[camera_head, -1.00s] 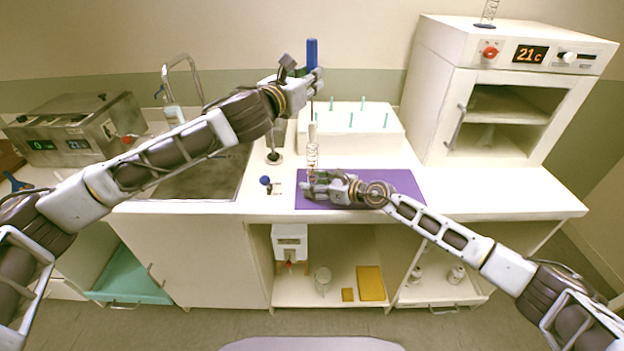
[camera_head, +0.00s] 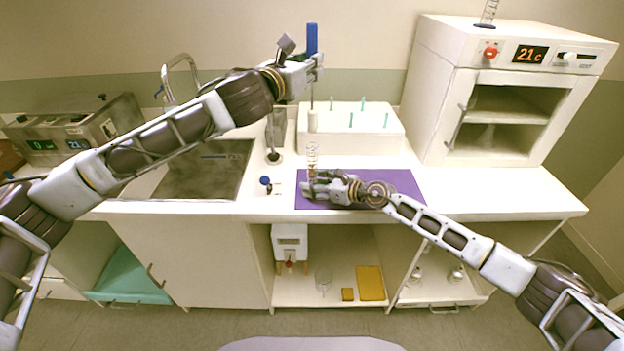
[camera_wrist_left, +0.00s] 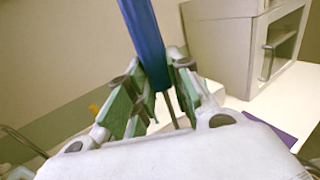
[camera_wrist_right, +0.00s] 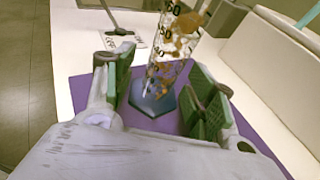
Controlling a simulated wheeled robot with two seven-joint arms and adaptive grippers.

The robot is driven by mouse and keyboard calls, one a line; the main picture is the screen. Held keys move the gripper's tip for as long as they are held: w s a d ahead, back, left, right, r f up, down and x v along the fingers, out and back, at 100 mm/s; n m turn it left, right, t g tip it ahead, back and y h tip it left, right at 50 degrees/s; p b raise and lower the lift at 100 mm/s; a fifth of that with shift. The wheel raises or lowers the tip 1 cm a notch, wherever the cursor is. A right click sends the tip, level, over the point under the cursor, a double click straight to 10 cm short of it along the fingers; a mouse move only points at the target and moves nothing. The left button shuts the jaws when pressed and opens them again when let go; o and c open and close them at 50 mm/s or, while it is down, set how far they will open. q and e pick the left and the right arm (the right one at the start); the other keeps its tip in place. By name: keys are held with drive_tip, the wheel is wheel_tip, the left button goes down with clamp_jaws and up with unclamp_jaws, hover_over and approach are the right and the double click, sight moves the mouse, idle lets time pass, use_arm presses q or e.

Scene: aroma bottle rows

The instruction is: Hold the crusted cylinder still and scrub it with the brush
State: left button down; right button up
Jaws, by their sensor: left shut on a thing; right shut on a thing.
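The brush has a blue handle (camera_head: 312,38), a thin dark shaft and a pale bristle head (camera_head: 313,121). My left gripper (camera_head: 314,70) is shut on the handle and holds the brush upright, head down; the blue handle also shows in the left wrist view (camera_wrist_left: 145,40). The clear graduated cylinder (camera_head: 312,156) stands upright below the brush, with the bristle head just above its mouth. Orange-brown crust patches show on the cylinder in the right wrist view (camera_wrist_right: 172,50), above its blue-grey foot (camera_wrist_right: 152,97). My right gripper (camera_head: 312,186) is shut on the cylinder's lower part.
The cylinder stands on a purple mat (camera_head: 400,186). Behind it is a white rack with teal pegs (camera_head: 375,140). A sink (camera_head: 205,165) lies left, and a small blue-topped item (camera_head: 265,181) sits left of the mat. A white oven (camera_head: 500,90) stands right.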

drive_tip(key=o, duration=0.9)
drive_tip(key=shift+v, duration=6)
